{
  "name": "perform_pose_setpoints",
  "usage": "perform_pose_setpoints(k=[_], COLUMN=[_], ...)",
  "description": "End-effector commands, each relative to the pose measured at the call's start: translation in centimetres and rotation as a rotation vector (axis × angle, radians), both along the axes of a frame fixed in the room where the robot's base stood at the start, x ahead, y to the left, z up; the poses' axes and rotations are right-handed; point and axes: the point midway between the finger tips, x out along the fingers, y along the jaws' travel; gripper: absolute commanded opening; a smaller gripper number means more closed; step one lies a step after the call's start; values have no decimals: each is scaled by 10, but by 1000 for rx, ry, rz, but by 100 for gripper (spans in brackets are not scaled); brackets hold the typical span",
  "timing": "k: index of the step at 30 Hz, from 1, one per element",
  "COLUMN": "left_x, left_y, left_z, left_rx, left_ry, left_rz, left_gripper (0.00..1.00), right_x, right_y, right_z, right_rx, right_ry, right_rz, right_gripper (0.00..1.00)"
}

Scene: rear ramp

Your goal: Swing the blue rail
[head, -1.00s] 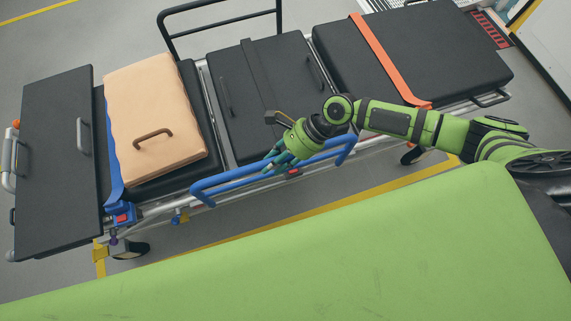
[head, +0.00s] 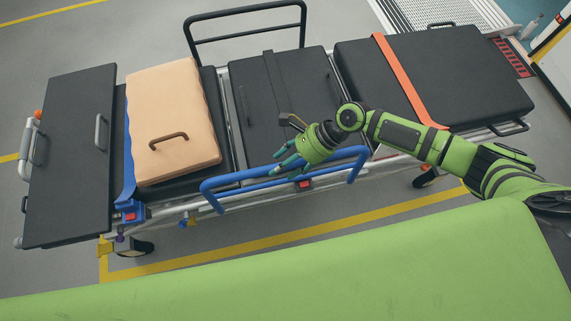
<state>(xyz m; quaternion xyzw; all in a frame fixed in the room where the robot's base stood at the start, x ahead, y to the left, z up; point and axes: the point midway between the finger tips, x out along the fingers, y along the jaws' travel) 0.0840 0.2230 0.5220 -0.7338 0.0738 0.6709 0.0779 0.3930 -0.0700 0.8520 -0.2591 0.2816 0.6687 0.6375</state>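The blue rail (head: 234,178) runs along the near side of the wheeled stretcher (head: 240,211), its bar standing out at the edge of the middle black pad. My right gripper (head: 285,162) is over the middle of the rail, coming in from the right. Its teal fingers look spread apart, with the rail close by them. Whether a finger touches the rail is hard to tell. A small red part (head: 305,184) sits below the rail. My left gripper is not in view.
A peach cushion (head: 172,115) with a brown handle lies on the left pad, by a blue strap (head: 127,190). An orange strap (head: 400,75) crosses the right pad. A black rail (head: 247,34) stands on the far side. Yellow-lined floor shows in front.

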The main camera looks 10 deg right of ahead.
Motion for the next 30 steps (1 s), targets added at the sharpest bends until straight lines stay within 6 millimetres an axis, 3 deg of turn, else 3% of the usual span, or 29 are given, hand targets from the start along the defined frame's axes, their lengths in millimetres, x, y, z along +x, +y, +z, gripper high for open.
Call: perform_pose_setpoints(k=[10, 14, 24, 30], left_x=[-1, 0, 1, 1], left_y=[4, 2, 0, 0], left_z=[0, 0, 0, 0], left_rx=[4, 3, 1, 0], left_ry=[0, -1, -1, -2], left_rz=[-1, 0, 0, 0], left_gripper=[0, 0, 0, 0], right_x=[-2, -1, 3, 5], right_y=[-1, -10, -59, -79], right_z=[0, 8, 57, 78], right_rx=[-2, -3, -4, -2], right_ry=[3, 2, 1, 2], right_rz=[4, 2, 1, 2], right_gripper=[59, 59, 59, 59])
